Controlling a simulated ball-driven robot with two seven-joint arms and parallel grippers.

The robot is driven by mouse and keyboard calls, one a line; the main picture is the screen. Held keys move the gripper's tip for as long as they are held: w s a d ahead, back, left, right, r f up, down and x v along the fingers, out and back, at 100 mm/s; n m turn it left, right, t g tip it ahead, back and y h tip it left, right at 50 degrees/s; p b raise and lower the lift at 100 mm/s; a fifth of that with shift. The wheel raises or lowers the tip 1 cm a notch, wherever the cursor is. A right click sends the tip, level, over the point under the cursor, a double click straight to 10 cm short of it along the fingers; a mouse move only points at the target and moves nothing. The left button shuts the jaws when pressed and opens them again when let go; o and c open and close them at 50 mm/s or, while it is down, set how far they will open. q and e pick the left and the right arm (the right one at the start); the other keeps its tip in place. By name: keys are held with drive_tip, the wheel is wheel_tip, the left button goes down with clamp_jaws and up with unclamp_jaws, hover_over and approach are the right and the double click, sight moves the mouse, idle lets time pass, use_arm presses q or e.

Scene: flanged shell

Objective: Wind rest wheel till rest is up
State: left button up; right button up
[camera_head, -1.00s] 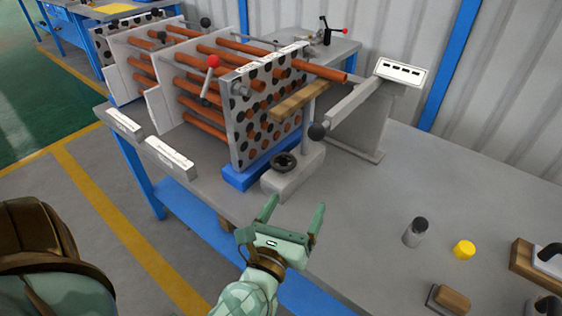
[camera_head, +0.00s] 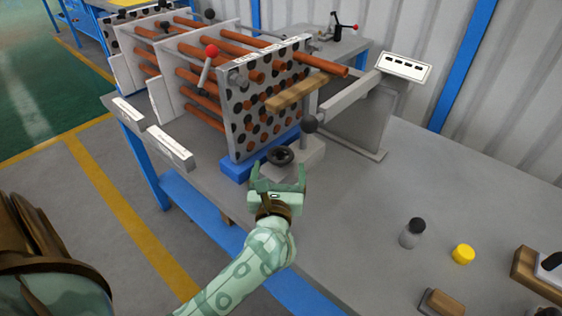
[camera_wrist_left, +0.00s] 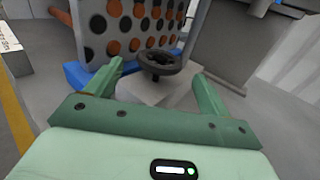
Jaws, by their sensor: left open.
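The rest wheel (camera_head: 280,156) is a small dark handwheel on a light grey base block (camera_head: 313,152). The rest (camera_head: 297,91) is a wooden bar on a grey post above the block, beside the perforated plate with copper tubes (camera_head: 262,110). My left gripper (camera_head: 277,175) is open and empty, just in front of the wheel. In the left wrist view the wheel (camera_wrist_left: 160,63) lies ahead between my open fingers (camera_wrist_left: 155,85), apart from them as far as I can tell. My right gripper is not in view.
A grey arm with a dark ball knob (camera_head: 309,124) stands close right of the wheel. A blue foot (camera_head: 240,168) is under the plate. A grey bottle (camera_head: 412,233), yellow cap (camera_head: 463,254) and wooden-backed tools (camera_head: 441,303) lie right; the bench between is clear.

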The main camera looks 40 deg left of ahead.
sight(277, 157)
use_arm(q)
drive_tip(key=shift+x, duration=1.95)
drive_tip(key=c, duration=1)
drive_tip(key=shift+o, duration=0.2)
drive_tip(key=shift+s+a+r+m+t+h+p, duration=0.1)
drive_tip(key=shift+r+m+t+h+p, duration=0.05)
drive_tip(key=shift+m+t+h+p, duration=0.3)
drive_tip(key=shift+s+a+r+m+t+h+p, duration=0.15)
drive_tip(key=shift+m+t+h, duration=0.1)
drive_tip(key=shift+m+h, duration=0.3)
drive_tip(key=shift+w+m+t+h, duration=0.1)
drive_tip(key=shift+m+t+h, duration=0.25)
drive_tip(key=shift+h, duration=0.45)
drive_tip(key=shift+f+m+t+h, duration=0.2)
drive_tip(key=shift+m+h, duration=0.35)
drive_tip(key=shift+h, duration=0.3)
drive_tip(key=shift+f+m+t+h, duration=0.15)
drive_tip(key=shift+m+h, duration=0.35)
drive_tip(key=shift+h, duration=0.35)
drive_tip(key=o, duration=1)
drive_tip(key=shift+c, duration=0.2)
